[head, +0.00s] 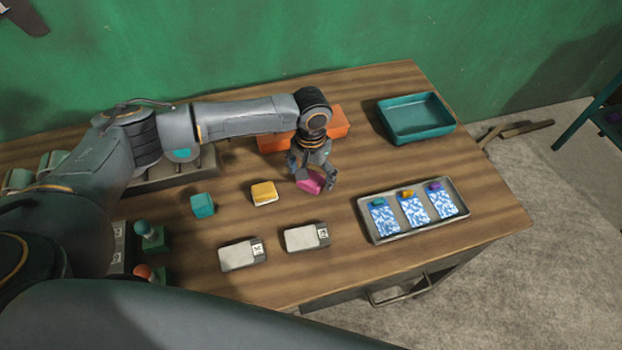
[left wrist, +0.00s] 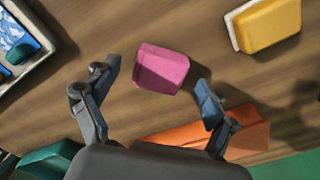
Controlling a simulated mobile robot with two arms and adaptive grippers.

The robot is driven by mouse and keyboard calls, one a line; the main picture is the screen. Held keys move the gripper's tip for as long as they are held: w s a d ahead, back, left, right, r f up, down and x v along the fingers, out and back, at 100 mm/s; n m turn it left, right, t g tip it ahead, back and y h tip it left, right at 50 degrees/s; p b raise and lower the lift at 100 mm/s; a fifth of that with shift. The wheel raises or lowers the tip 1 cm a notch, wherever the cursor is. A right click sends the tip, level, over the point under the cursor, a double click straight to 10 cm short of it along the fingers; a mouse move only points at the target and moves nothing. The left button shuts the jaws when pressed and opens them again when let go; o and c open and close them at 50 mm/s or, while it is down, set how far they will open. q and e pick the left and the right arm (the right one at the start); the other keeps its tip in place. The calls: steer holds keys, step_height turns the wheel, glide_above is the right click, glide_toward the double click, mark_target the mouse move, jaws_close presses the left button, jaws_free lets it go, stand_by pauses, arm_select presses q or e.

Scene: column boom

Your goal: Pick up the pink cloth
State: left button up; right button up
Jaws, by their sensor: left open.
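The pink cloth (head: 309,184) is a small folded block on the wooden table, right below my left gripper (head: 314,176) in the head view. In the left wrist view the pink cloth (left wrist: 162,68) lies just beyond and between the two fingertips of my left gripper (left wrist: 158,86). The left gripper is open, with nothing between its fingers. In the head view its fingers partly cover the cloth. My right gripper is in neither view.
An orange block (head: 338,122) lies behind the gripper, a yellow block (head: 264,192) and a teal block (head: 203,205) to its left. A grey tray (head: 384,238) with blue-patterned packets stands at the right. A teal bin (head: 418,137) stands at the back right.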

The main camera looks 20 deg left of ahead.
arm_select(q)
steer(key=c, duration=1.3)
steer(key=shift+c, duration=0.2)
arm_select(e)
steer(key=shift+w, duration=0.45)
arm_select(q)
steer(key=shift+r, duration=0.1)
steer(key=shift+r+b, duration=0.35)
steer(key=shift+r, duration=0.15)
steer(key=s+d+r+b, duration=0.2)
steer(key=s+d+r, duration=0.5)
steer(key=s+r, duration=0.5)
steer(key=shift+b, duration=0.4)
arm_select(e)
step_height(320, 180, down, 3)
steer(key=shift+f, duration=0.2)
